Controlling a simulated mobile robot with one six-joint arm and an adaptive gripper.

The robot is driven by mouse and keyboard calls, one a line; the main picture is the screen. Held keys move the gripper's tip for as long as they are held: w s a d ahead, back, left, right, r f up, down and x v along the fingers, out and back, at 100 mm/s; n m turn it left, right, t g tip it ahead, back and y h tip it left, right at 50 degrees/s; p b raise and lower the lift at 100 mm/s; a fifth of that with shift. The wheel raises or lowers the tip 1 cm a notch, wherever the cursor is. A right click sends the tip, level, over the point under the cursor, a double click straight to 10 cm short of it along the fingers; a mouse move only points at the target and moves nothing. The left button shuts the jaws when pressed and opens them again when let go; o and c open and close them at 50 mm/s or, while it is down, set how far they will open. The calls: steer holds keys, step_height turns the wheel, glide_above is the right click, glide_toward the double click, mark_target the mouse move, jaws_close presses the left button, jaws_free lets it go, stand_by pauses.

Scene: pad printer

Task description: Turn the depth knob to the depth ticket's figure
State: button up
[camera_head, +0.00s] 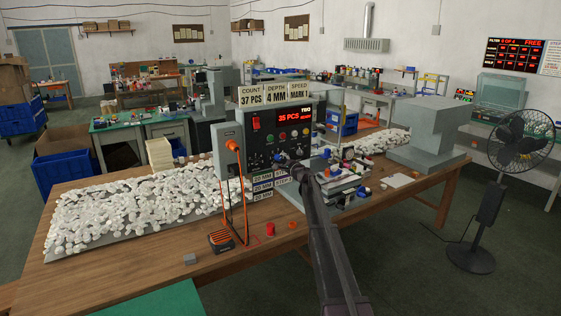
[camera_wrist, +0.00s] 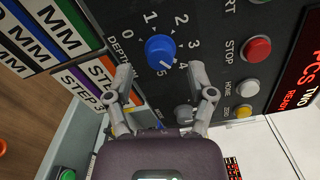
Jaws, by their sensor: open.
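The depth ticket (camera_head: 276,95) stands on top of the pad printer's control box and reads 4 MM. In the wrist view, the blue depth knob (camera_wrist: 160,50) sits on the dark panel, with a scale from 0 to 5 around it and the word DEPTH beside it. In the head view, my arm reaches to the panel and hides the knob.
Red STOP button (camera_wrist: 257,49), white HOME button (camera_wrist: 249,87) and a small grey knob (camera_wrist: 184,114) sit close by on the panel. The count ticket (camera_head: 250,96) reads 37 PCS; the speed ticket (camera_head: 300,92) reads MARK 1. A tray of white pieces (camera_head: 75,252) lies left.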

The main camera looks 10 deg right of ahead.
steer(key=v, duration=1)
steer(key=s+a+f+n+g+y, duration=0.1)
steer(key=s+a+f+n+g, duration=0.6)
steer(key=s, duration=0.5)
steer(key=s+a+f+n+g+y, duration=0.1)
steer(key=s+a+f+n+g, duration=0.3)
steer(key=s+a, duration=0.75)
steer(key=s+d+f+n+g+h, duration=0.1)
steer(key=s+f+n+g+h, duration=0.1)
steer(key=s, duration=0.8)
steer(key=s+d+f+n+g+h, duration=0.1)
steer(key=s+f+n+g+h, duration=0.1)
steer(key=s, duration=0.8)
steer(key=s+d+f+n+g+h, duration=0.2)
steer(key=s+f+h, duration=0.1)
steer(key=s, duration=0.6)
steer(key=shift+s+f+n+h, duration=0.25)
steer(key=shift+s+n+h, duration=0.05)
steer(key=shift+s, duration=0.1)
